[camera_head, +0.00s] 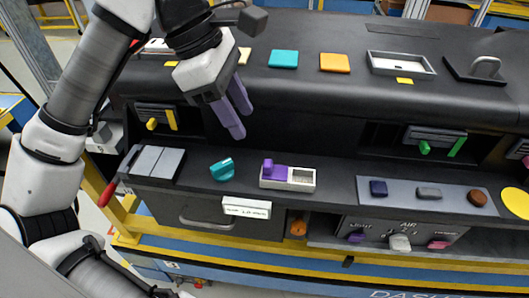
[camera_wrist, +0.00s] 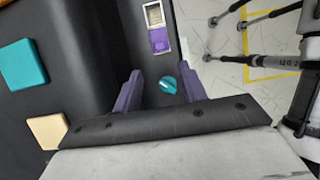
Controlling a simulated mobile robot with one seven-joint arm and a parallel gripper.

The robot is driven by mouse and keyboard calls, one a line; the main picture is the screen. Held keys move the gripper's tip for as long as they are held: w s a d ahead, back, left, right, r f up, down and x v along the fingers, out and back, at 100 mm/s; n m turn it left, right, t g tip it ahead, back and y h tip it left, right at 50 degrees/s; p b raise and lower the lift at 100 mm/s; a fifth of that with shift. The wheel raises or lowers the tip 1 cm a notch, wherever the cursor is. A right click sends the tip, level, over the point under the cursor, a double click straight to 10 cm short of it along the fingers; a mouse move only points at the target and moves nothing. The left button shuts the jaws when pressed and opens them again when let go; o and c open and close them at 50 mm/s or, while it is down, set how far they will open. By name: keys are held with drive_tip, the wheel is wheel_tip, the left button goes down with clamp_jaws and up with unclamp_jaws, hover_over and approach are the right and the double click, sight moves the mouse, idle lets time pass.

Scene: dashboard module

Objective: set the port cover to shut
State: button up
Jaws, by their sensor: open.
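The likely port cover is a purple sliding piece with a raised tab (camera_head: 272,171), at the left end of a small white-framed port (camera_head: 302,186) on the dashboard's lower ledge. The right part of the port is uncovered. In the wrist view the purple cover (camera_wrist: 159,42) lies at the lower end of the port, with the uncovered part above it. My gripper (camera_head: 240,119) is open and empty, above and to the left of the port in the head view, apart from it. In the wrist view my gripper's purple fingers (camera_wrist: 160,82) point toward the ledge, below the port.
A teal knob (camera_head: 221,169) stands left of the port, between the fingers in the wrist view. A grey panel with several buttons (camera_head: 429,193) lies to the right. Teal (camera_head: 284,59) and orange (camera_head: 335,63) pads lie on the upper dashboard, which overhangs a dark recess.

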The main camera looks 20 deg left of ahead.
sight(268, 162)
drive_tip(key=p+x, duration=0.1)
drive_tip(key=x, duration=0.9)
drive_tip(key=shift+w+d+f+p, duration=0.1)
drive_tip(key=shift+d+f+p, duration=0.1)
drive_tip(key=shift+p, duration=0.2)
clamp_jaws()
